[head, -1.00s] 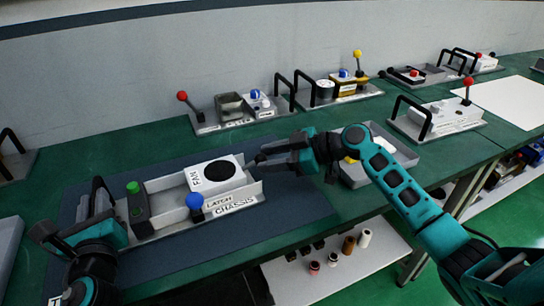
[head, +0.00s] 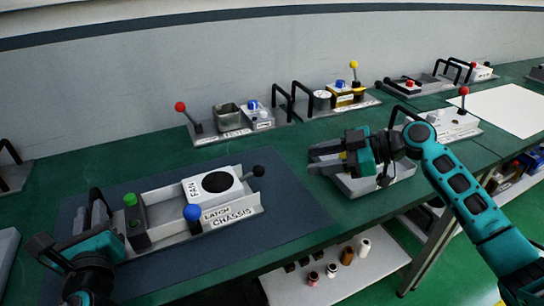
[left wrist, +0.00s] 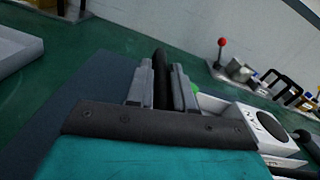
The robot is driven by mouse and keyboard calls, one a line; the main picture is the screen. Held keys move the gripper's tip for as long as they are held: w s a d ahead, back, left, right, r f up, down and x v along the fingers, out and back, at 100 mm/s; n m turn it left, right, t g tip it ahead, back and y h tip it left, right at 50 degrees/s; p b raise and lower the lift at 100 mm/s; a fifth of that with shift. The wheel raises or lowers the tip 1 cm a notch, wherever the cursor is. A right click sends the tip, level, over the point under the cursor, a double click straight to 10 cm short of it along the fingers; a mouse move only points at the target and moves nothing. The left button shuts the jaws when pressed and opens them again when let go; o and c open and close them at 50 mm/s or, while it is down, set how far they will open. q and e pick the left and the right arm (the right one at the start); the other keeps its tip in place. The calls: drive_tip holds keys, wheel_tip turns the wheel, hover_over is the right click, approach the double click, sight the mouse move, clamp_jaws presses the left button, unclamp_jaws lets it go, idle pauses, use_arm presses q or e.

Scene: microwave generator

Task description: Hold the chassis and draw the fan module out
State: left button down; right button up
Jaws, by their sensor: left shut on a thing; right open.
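The grey chassis (head: 238,214) lies on the dark mat, with a black handle (left wrist: 160,78) at its left end. My left gripper (head: 98,220) is shut on that handle; the left wrist view shows the black bar between its fingers. The white fan module (head: 197,187) with a black round grille sits in the chassis toward its right end. Its black knob (head: 258,171) sticks out past the right end. A blue-knobbed latch (head: 192,212) stands at the front edge beside the fan. My right gripper (head: 312,159) is open and empty, to the right of the knob and apart from it.
A green button post (head: 131,201) stands at the chassis's left part. A grey tray (head: 375,184) lies below and behind my right gripper. Several fixtures with levers and handles line the back of the green table. The mat (head: 290,215) right of the chassis is clear.

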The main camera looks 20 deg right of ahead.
use_arm(q)
drive_tip(key=c, duration=1.3)
unclamp_jaws()
drive_tip(key=shift+a+f, duration=0.1)
drive_tip(key=shift+f, duration=0.3)
drive_tip(key=o, duration=0.4)
drive_tip(key=shift+r, duration=0.25)
drive_tip(key=s, duration=1.2)
drive_tip(key=shift+d, duration=0.25)
